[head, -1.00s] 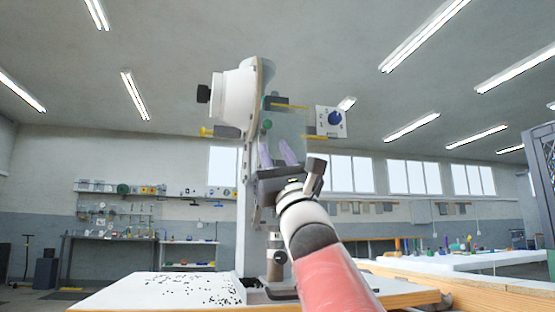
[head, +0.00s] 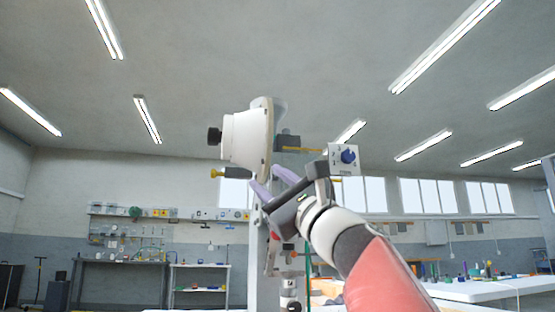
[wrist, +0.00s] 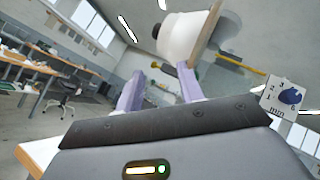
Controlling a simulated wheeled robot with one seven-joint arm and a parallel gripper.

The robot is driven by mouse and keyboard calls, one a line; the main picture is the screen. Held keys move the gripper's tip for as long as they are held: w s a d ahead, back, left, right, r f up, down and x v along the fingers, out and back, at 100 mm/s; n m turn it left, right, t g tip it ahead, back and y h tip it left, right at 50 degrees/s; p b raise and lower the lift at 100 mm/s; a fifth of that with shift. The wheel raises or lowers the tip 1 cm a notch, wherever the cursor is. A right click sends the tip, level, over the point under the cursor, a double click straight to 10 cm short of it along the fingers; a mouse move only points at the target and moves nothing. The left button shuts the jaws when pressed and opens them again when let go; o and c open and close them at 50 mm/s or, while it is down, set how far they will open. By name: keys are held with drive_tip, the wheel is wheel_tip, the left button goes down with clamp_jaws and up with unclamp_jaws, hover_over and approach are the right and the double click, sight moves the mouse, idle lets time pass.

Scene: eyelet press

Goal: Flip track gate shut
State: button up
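The press has a white rounded head (head: 247,135) with a black knob on its left; the head also shows in the wrist view (wrist: 182,38). A yellow-tipped peg (head: 216,173) sticks out left below it. In the wrist view this peg (wrist: 157,66) appears between my fingers, apparently beyond them. I cannot tell which part is the track gate; my gripper covers the area below the head. My gripper (head: 266,177) is open, its purple fingers apart and tilted up-left, in front of the press. It looks empty in the wrist view (wrist: 160,72); contact cannot be told.
A dial plate with a blue knob (head: 348,156) is right of the press head, close above my wrist. A yellow bar (head: 301,150) juts right from the head. A white table (head: 480,290) stands at the right. Shelves and benches line the far wall.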

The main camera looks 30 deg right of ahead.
drive_tip(key=s+d+r+m+g+h+p, duration=0.1)
drive_tip(key=s+d+r+g+h+p, duration=0.15)
drive_tip(key=d+g+h+p, duration=0.35)
drive_tip(key=w, duration=0.2)
drive_tip(key=w+a+t, duration=0.1)
drive_tip(key=w, duration=0.2)
drive_tip(key=w+a+r+t+h, duration=0.1)
drive_tip(key=w, duration=0.1)
drive_tip(key=shift+w+p, duration=0.25)
drive_tip(key=shift+p, duration=0.1)
drive_tip(key=shift+c, duration=0.5)
drive_tip(key=c, duration=0.7)
drive_tip(key=shift+f+t, duration=0.1)
drive_tip(key=shift+t, duration=0.2)
clamp_jaws()
